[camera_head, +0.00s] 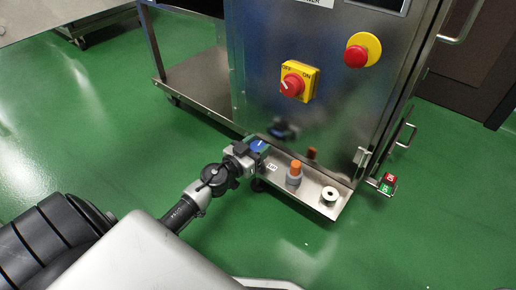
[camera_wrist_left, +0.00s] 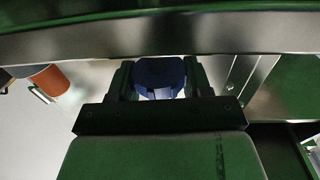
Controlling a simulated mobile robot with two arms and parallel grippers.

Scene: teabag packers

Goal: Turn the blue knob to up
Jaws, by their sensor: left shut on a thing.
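The blue knob (camera_wrist_left: 160,76) sits between the two fingers of my left gripper (camera_wrist_left: 160,82) in the left wrist view, and the fingers are shut on it. In the head view my left gripper (camera_head: 256,147) reaches the steel shelf at the foot of the cabinet. A bit of blue (camera_head: 257,145) shows at its fingertips there. The knob's pointer direction is mostly hidden by the gripper. My right gripper is not in view.
The steel cabinet (camera_head: 330,130) carries a red rotary switch (camera_head: 292,85) on a yellow plate and a red button (camera_head: 356,56). An orange-topped grey bottle (camera_head: 294,173) and a small white spool (camera_head: 329,196) stand on the shelf (camera_head: 312,200). Green floor (camera_head: 110,140) is open at left.

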